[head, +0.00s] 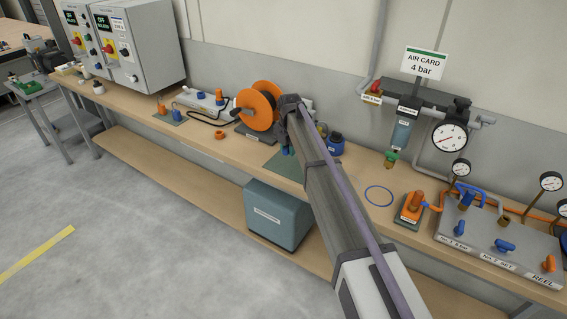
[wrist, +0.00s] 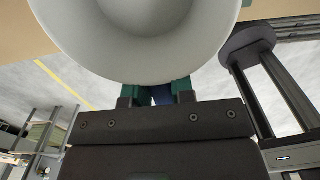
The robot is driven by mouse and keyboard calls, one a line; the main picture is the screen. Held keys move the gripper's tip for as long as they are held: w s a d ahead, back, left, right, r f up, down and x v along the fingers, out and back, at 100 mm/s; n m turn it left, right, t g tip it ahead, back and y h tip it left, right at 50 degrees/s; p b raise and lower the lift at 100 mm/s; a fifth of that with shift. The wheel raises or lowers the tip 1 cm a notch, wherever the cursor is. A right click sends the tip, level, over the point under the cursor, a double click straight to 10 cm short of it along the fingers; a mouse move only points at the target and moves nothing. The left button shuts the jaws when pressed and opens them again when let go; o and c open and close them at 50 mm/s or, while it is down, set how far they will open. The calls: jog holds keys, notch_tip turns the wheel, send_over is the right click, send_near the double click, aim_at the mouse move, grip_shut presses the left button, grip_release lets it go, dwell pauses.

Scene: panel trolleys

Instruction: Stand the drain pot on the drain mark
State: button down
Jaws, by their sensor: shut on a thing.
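The drain pot (wrist: 150,50) fills the top middle of the wrist view as a pale grey round form, very close to the camera. My gripper (wrist: 155,92) is shut on it; the green-padded fingers show just below its rim and their tips are partly hidden by it. In the head view my arm covers the gripper and the pot, above the bench near a green mat (head: 284,167). A blue ring (head: 379,196) on the bench, which looks like the drain mark, lies to the right of my arm. Nothing stands on it.
A filter bowl with a green drain end (head: 390,158) hangs above and behind the ring. An orange fitting on a small plate (head: 411,207) stands right of it, then a valve panel (head: 500,240). A dark blue pot (head: 334,145) and orange reel (head: 258,106) stand behind my arm.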

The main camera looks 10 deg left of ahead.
jog(key=shift+d+f, duration=0.15)
jog(key=shift+d, duration=0.05)
jog(key=b, duration=0.6)
send_over(291, 177)
notch_tip(291, 177, down, 6)
jog(key=shift+s+r, duration=0.1)
notch_tip(291, 177, down, 4)
jog(key=b, duration=0.4)
jog(key=shift+b, duration=0.35)
jog(key=shift+r+p, duration=0.2)
jog(key=shift+p, duration=0.1)
jog(key=shift+f, duration=0.3)
jog(key=c, duration=1)
grip_release()
jog(key=shift+r, duration=0.1)
